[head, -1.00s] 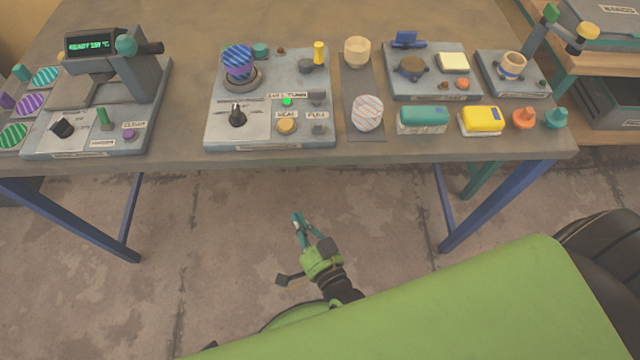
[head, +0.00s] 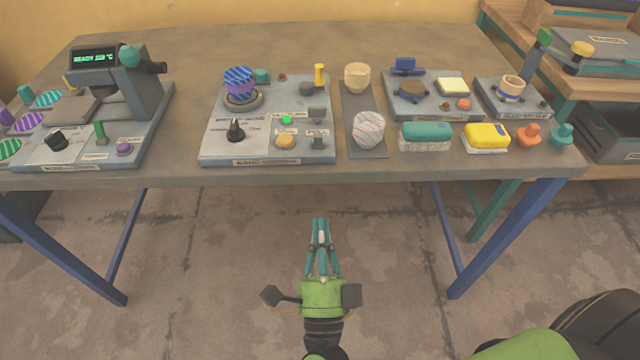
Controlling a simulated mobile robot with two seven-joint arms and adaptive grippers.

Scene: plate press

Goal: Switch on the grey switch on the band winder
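The band winder looks to be the grey board (head: 220,150) in the middle of the table, but its front label is too small to read surely. It carries a striped blue and purple spool, a black knob (head: 235,130), a lit green lamp (head: 287,119) and an orange button (head: 285,141). Two small grey controls sit at its right side, an upper one (head: 317,114) and a lower one (head: 319,142). I cannot tell which is the grey switch or its position. My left gripper is out of view.
A press (head: 130,85) with a green "READY" display stands at the left. The table's front edge (head: 380,170) lies between my gripper and the board.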

